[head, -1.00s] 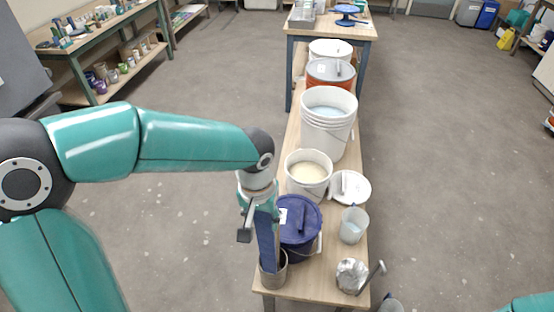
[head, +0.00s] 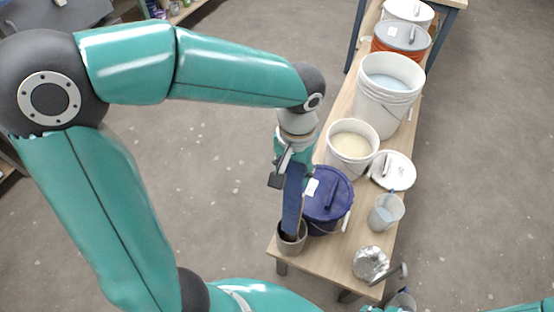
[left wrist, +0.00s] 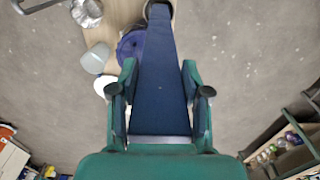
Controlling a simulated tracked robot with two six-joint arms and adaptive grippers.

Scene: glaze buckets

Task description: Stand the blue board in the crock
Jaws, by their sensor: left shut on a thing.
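The blue board (head: 292,200) is long, flat and dark blue, and hangs close to upright. My left gripper (head: 291,163) is shut on its upper part; in the left wrist view the board (left wrist: 160,80) runs away between the two fingers. The crock (head: 292,244) is a small grey-brown pot at the table's near left corner. The board's lower end appears to be inside the crock's mouth; whether it touches the bottom is hidden. A grey part at the bottom edge may be my right gripper; its fingers cannot be made out.
A lidded dark blue bucket (head: 327,205) stands close right of the board and crock. Behind are a cream-filled bucket (head: 351,150) and a large white bucket (head: 388,95). A white lid (head: 397,170), a translucent jug (head: 385,213) and a silvery object (head: 370,262) lie along the right side.

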